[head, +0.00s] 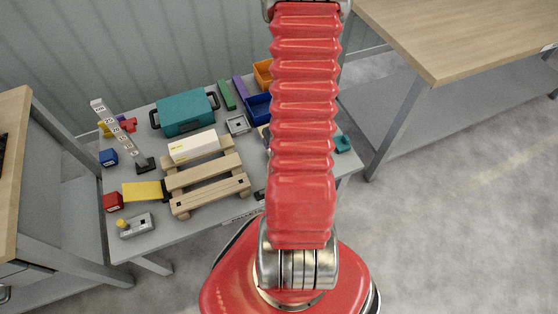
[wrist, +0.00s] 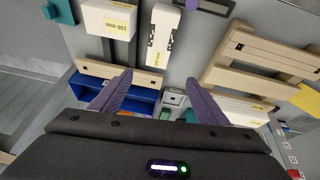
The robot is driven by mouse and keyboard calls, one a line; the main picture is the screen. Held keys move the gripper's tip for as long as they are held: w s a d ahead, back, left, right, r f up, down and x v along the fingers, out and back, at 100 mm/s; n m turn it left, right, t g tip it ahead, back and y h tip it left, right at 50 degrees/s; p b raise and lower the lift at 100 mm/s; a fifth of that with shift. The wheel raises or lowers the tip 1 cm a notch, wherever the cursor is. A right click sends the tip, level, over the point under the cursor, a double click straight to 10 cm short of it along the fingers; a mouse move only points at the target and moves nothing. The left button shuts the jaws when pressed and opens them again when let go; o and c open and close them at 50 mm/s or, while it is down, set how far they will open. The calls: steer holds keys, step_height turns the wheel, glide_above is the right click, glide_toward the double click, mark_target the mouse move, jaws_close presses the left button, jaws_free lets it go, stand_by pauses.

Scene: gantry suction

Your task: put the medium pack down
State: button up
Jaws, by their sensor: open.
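My gripper (wrist: 160,78) is open, with its two purple fingers apart and nothing seen between them. In the wrist view a white pack (wrist: 112,20) with a yellow label reading like "150 mm" lies at the upper left. A narrower white pack (wrist: 163,30) with a small yellow label lies just beyond the fingertips, apart from them as far as I can tell. A third white pack (head: 194,147) rests on the wooden slatted stand in the head view. I cannot tell which is the medium pack. The gripper is outside the head view.
The wooden stand (head: 205,192) sits on the grey table, with a teal case (head: 185,113) behind it. A blue bin (head: 258,107) and an orange bin (head: 263,72) stand at the back right. A scale post (head: 122,132) rises at left. My arm hides the table's right part.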

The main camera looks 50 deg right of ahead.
steer(key=shift+m+y, duration=0.3)
steer(key=shift+m, duration=0.1)
steer(key=s+f, duration=0.2)
steer(key=f, duration=0.2)
steer(key=shift+s+d+f, duration=0.1)
steer(key=shift+s+f, duration=0.25)
steer(key=shift+s, duration=0.05)
steer(key=shift+f, duration=0.1)
steer(key=shift+x, duration=4.2)
steer(key=shift+w, duration=0.15)
steer(key=shift+x, duration=2.55)
steer(key=shift+w, duration=0.1)
steer(key=shift+c, duration=0.2)
